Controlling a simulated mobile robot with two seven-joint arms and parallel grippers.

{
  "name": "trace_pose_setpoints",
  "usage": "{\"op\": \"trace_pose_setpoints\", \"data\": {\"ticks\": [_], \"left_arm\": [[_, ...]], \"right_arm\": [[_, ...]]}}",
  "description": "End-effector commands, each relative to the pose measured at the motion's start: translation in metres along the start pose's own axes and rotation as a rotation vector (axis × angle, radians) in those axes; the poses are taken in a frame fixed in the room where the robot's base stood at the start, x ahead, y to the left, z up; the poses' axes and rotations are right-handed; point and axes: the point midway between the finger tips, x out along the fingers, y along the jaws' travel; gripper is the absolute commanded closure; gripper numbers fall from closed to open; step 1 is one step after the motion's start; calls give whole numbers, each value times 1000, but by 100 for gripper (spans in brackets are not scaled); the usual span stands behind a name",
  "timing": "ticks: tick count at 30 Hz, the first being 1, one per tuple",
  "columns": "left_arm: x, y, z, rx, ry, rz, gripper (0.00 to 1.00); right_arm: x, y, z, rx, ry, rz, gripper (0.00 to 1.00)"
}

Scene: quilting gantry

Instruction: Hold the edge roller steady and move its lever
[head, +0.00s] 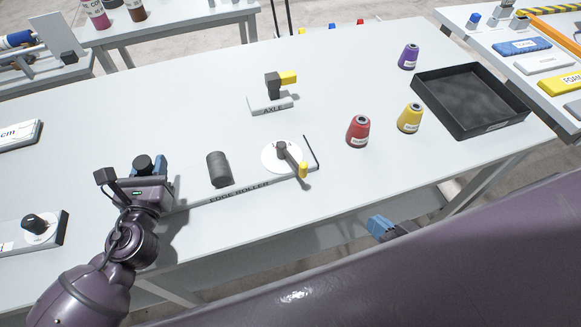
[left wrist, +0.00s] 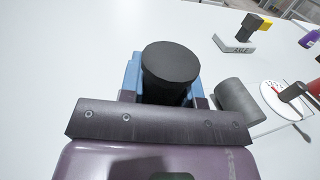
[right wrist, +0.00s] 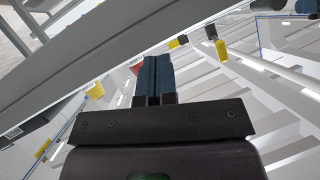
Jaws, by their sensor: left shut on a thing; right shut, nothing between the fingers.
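The edge roller (head: 239,192) lies along the table's front edge, its name on the front face. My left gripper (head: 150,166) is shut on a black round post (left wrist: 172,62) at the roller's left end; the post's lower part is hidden. My right gripper (head: 380,228) is shut and empty, in front of and below the table edge, apart from the lever. Its blue fingers (right wrist: 157,80) touch each other.
An axle block (head: 270,103) with a yellow-tipped part stands behind the roller. Red (head: 358,131), yellow (head: 410,118) and purple (head: 408,56) cones and a black tray (head: 470,100) are to the right. Another dial device (head: 35,230) is at the left front.

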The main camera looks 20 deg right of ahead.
Motion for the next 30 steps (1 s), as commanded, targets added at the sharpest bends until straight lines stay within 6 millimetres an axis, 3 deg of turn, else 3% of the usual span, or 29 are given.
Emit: {"op": "trace_pose_setpoints", "data": {"ticks": [1,6,13,24,30], "left_arm": [[-3,-1,-10,0,19,-2,100],[-3,-1,-10,0,19,-2,100],[-3,-1,-10,0,20,-2,100],[-3,-1,-10,-1,20,-2,100],[-3,-1,-10,-1,20,-2,100]], "right_arm": [[-5,-3,-4,16,12,-14,100],[-8,-10,-21,104,49,-78,100],[19,-8,-46,356,54,-231,100],[26,10,-63,896,-125,-503,100],[22,17,-74,1061,-188,-603,100]]}}
